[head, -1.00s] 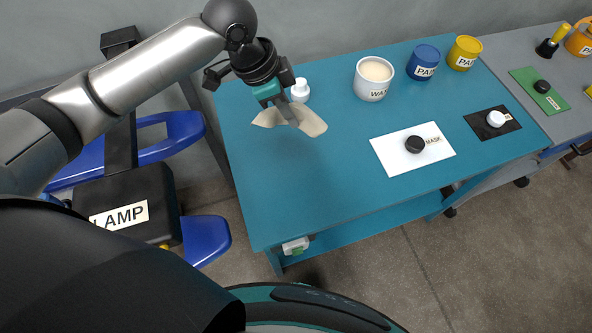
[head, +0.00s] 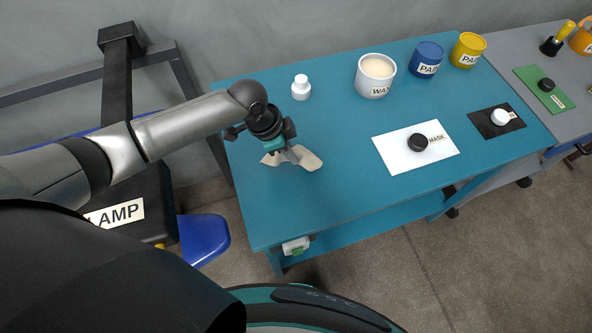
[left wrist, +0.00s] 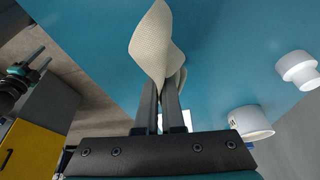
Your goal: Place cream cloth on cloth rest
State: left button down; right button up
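The cream cloth (head: 308,160) hangs in my left gripper (head: 291,155), above the left part of the teal table (head: 330,205). It spreads to both sides of the fingers. In the left wrist view the cloth (left wrist: 155,45) is pinched between the two fingertips (left wrist: 167,82), with the teal surface behind it. I cannot make out a cloth rest by name in these views. My right gripper (left wrist: 35,65) shows only in the left wrist view, at the left edge, empty with its fingers apart.
A white bottle (head: 301,88), a wax pot (head: 375,76), a blue paint pot (head: 426,60) and a yellow one (head: 467,50) stand along the back. A white MASK sheet (head: 395,154) and a black mat (head: 484,121) lie right. The table's front left is clear.

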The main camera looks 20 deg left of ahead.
pick_arm(q)
jog(key=shift+c, duration=1.6)
grip_release()
jog(key=p+v, duration=0.1)
jog(key=v, duration=1.4)
jog(key=shift+s+a, duration=0.1)
